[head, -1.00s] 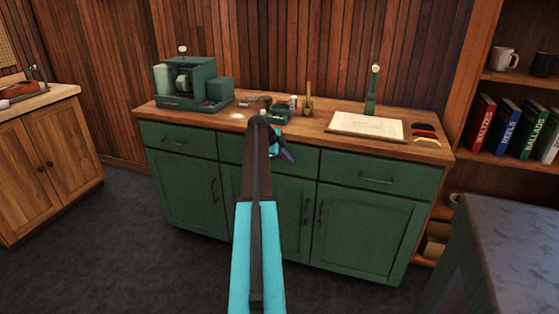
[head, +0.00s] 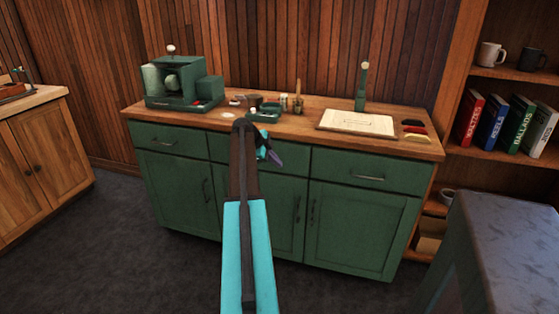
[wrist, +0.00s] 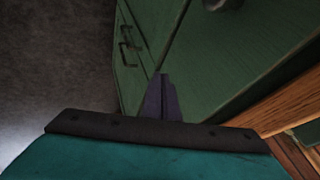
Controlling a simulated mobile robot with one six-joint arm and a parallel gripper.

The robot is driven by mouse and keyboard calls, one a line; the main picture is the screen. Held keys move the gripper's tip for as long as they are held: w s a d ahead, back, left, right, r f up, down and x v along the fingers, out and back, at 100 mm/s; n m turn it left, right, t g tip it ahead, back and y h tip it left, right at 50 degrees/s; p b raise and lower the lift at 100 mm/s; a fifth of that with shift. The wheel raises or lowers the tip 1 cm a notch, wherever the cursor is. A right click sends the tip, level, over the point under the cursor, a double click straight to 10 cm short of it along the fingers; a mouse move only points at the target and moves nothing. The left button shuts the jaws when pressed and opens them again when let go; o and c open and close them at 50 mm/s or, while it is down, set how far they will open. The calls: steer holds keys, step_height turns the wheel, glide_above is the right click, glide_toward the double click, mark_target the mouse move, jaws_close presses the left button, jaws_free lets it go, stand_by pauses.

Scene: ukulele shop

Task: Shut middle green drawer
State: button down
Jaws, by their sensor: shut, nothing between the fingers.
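The green cabinet (head: 365,225) has a row of drawers under its wooden top. The middle green drawer (head: 292,162) is partly hidden behind my arm in the head view. I cannot tell whether its front is flush or slightly out. My gripper (head: 274,157) is shut and empty in front of this drawer, below the counter edge. In the wrist view, the dark fingers (wrist: 163,100) are together before a green drawer front (wrist: 245,50). A dark handle (wrist: 224,4) shows at the top edge there. I cannot tell whether the fingers touch the front.
The wooden counter (head: 300,126) holds a green machine (head: 183,85), small tools and an open book (head: 356,122). A dark-topped block (head: 510,240) stands at the front right, and a bookshelf (head: 500,75) behind it. Open grey floor (head: 110,250) lies to the left.

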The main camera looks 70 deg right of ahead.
steer(key=v, duration=1)
steer(key=shift+s+a, duration=0.1)
steer(key=shift+a, duration=0.05)
